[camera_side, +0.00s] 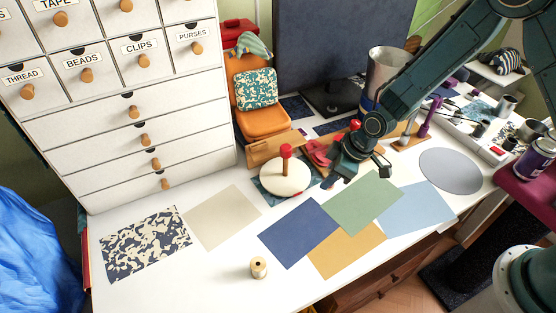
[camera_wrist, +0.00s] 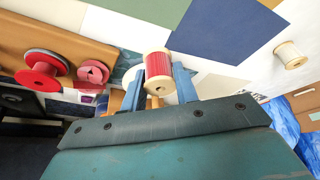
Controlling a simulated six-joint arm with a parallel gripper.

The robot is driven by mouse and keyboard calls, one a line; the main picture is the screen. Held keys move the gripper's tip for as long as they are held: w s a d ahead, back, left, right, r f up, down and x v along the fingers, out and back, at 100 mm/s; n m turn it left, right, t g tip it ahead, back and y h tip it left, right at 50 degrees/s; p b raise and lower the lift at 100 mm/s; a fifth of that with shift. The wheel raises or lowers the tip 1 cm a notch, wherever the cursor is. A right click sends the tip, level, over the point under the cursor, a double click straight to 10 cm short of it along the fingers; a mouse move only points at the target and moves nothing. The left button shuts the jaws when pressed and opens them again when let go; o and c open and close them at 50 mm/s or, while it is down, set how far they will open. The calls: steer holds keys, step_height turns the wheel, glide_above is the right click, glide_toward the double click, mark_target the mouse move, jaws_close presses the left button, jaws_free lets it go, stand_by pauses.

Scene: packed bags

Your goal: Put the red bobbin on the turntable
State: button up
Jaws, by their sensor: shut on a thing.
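The red bobbin (camera_wrist: 158,68), wound with red thread between pale ends, is held between the two blue fingers of my gripper (camera_wrist: 158,75) in the wrist view. In the side view my gripper (camera_side: 358,172) is low over the table, just right of the turntable, and hides the bobbin. The turntable (camera_side: 287,183) is a cream disc with a red-topped post standing up from it. In the wrist view the turntable is mostly hidden behind my gripper.
A cream thread spool (camera_side: 258,267) stands at the table's front. Flat sheets, among them a blue one (camera_side: 298,233) and a green one (camera_side: 362,203), lie in front. A wooden board with red items (camera_side: 318,153) stands behind. Drawers (camera_side: 140,140) rise at the left.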

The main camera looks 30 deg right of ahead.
steer(key=w+a, duration=0.5)
steer(key=shift+w+a, duration=0.35)
steer(key=shift+w+a, duration=0.35)
steer(key=shift+a, duration=0.05)
steer(key=shift+f, duration=1.75)
steer(key=shift+f, duration=0.1)
steer(key=o, duration=0.9)
steer(key=shift+o, duration=0.2)
steer(key=v, duration=1.2)
